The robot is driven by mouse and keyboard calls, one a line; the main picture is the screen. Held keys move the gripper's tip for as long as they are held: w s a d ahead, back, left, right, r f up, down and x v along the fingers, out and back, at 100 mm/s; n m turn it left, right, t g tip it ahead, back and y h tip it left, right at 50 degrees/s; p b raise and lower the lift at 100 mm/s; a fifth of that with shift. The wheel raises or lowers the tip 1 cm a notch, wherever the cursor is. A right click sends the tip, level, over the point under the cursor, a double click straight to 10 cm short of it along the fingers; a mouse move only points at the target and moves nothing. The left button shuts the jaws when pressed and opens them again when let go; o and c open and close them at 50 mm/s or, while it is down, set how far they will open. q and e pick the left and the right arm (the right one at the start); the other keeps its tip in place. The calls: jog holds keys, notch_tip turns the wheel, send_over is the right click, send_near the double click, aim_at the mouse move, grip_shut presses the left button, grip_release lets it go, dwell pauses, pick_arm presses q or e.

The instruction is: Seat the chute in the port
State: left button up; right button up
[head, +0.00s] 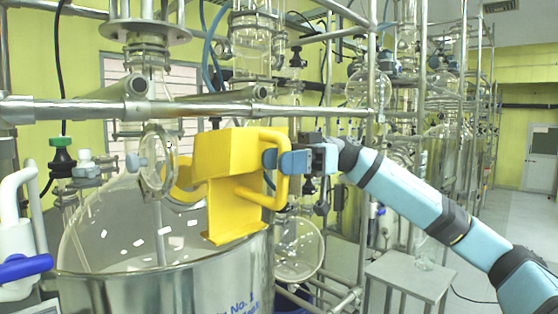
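The yellow chute (225,165) is above the front rim of the big vessel, with a loop handle on its right side. My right gripper (283,161) comes in from the right, with its blue fingers closed about the upright bar of that handle. The glass port (158,158) is a round flanged opening on the reactor's glass, just left of the chute. The chute's left end overlaps the port's right edge in the picture. I cannot tell whether they touch or whether the chute is inside. My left gripper is not in view.
The steel-walled vessel (170,289) with its glass dome fills the lower left. A horizontal steel pipe (200,108) runs above the port and chute. A white pipe with a blue valve handle (25,268) is at far left. A steel table (410,275) stands lower right.

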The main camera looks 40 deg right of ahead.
jog(key=d, duration=0.9)
jog(key=shift+s+f+b, duration=0.3)
jog(key=shift+s+b, duration=0.05)
jog(key=shift+b, duration=0.1)
dwell(0.6)
jog(key=shift+o, duration=0.2)
jog(key=shift+d, duration=0.1)
jog(key=o, duration=0.5)
jog(key=d, duration=0.4)
jog(key=s+d+b, duration=0.1)
jog(key=d, duration=0.8)
jog(key=shift+s+d, duration=0.2)
jog(key=shift+d, duration=0.2)
